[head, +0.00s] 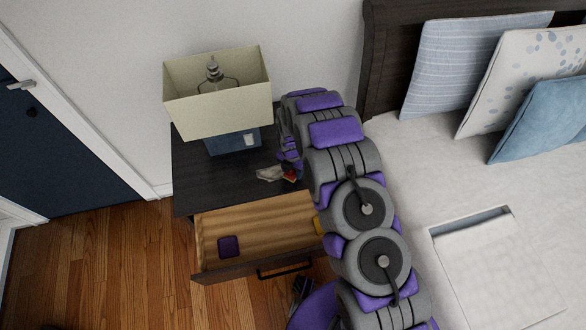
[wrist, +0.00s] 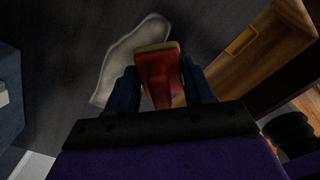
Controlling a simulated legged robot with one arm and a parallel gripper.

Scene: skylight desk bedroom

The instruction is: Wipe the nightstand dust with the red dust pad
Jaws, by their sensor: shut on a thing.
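My gripper (wrist: 160,92) is shut on the red dust pad (wrist: 157,75), which sits between its two fingers in the wrist view. A pale dust patch (wrist: 125,55) lies on the dark nightstand top (wrist: 205,22), beside and partly behind the pad. In the head view the dust patch (head: 270,173) is left of the red pad (head: 289,177), near the front of the nightstand (head: 190,180). My arm hides the right part of the nightstand. I cannot tell whether the pad touches the top.
A lamp with a cream shade (head: 220,105) and blue base (head: 232,142) stands behind the dust patch. The nightstand drawer (head: 265,225) is open, with a dark purple item (head: 229,247) inside. The bed (head: 480,215) is at right. Wood floor (head: 100,250) is clear at left.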

